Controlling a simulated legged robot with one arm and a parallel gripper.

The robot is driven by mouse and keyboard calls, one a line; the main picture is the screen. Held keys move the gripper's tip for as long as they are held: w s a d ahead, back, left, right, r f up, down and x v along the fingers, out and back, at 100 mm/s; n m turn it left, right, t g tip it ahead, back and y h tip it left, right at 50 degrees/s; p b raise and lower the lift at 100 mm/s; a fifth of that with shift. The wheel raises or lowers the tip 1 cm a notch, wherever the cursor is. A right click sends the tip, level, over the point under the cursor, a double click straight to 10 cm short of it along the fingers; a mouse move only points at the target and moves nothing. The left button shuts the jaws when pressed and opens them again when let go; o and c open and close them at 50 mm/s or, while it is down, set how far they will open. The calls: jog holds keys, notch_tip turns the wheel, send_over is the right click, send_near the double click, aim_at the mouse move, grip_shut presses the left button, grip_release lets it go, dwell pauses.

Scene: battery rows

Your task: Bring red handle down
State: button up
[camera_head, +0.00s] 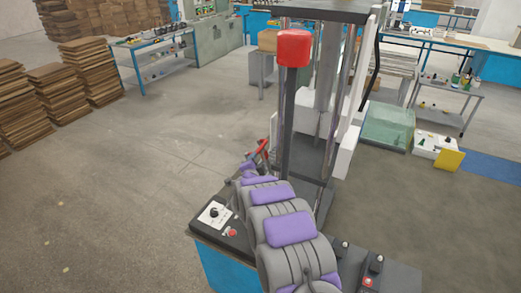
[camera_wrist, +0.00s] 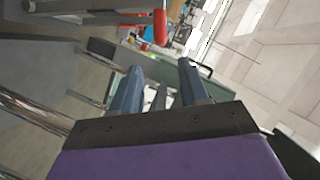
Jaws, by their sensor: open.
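The red handle (camera_head: 294,48) is a rounded block on top of a dark upright lever (camera_head: 288,120), standing high in front of the machine's column. In the wrist view, a red handle end (camera_wrist: 160,27) shows at the top, beyond the fingertips and apart from them. My gripper (camera_wrist: 157,78) is open, with two blue-grey fingers and nothing between them. In the head view my grey and purple arm reaches toward the lever's lower part, below the red handle. The gripper's fingers cannot be made out there.
The machine's metal column (camera_head: 328,70) stands right behind the lever. A control box (camera_head: 213,214) and a black-topped bench lie beside my arm. Wooden stacks (camera_head: 85,70) and a blue shelf (camera_head: 160,62) stand back left. A glass-sided box (camera_head: 390,128) is at right. The left floor is clear.

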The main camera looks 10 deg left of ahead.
aim_at(259, 150)
jog(key=x, duration=1)
jog(key=shift+a, duration=0.25)
jog(key=shift+w+d, duration=0.1)
jog(key=shift+w, duration=0.2)
jog(key=shift+p+x, duration=0.3)
jog(key=shift+x, duration=0.7)
jog(key=shift+f, duration=0.1)
jog(key=shift+c, duration=0.4)
grip_shut()
